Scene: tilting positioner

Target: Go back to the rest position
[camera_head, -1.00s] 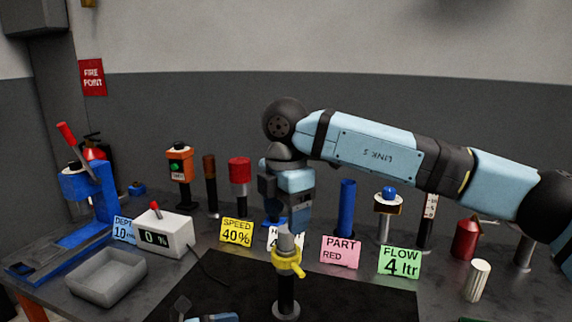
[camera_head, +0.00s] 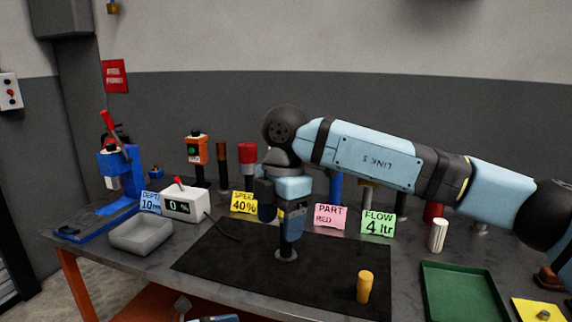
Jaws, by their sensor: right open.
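My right gripper (camera_head: 279,222) hangs pointing down over the middle of the bench, its arm coming in from the right. It is open, and I see nothing held in it. Behind or below it, a post on a round grey base (camera_head: 286,255) stands on the black mat (camera_head: 225,258). The gripper hides most of the post, so I cannot tell whether they touch. My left gripper (camera_head: 182,306) seems to show only as a small grey and light blue part at the bottom edge; its jaws cannot be read.
A grey tray (camera_head: 141,235), a white display box (camera_head: 184,204) and a blue press (camera_head: 124,175) stand left. Cards and coloured posts line the back. A yellow cylinder (camera_head: 365,287) stands on the mat. A green tray (camera_head: 463,295) lies at right, near a white ribbed cylinder (camera_head: 438,235).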

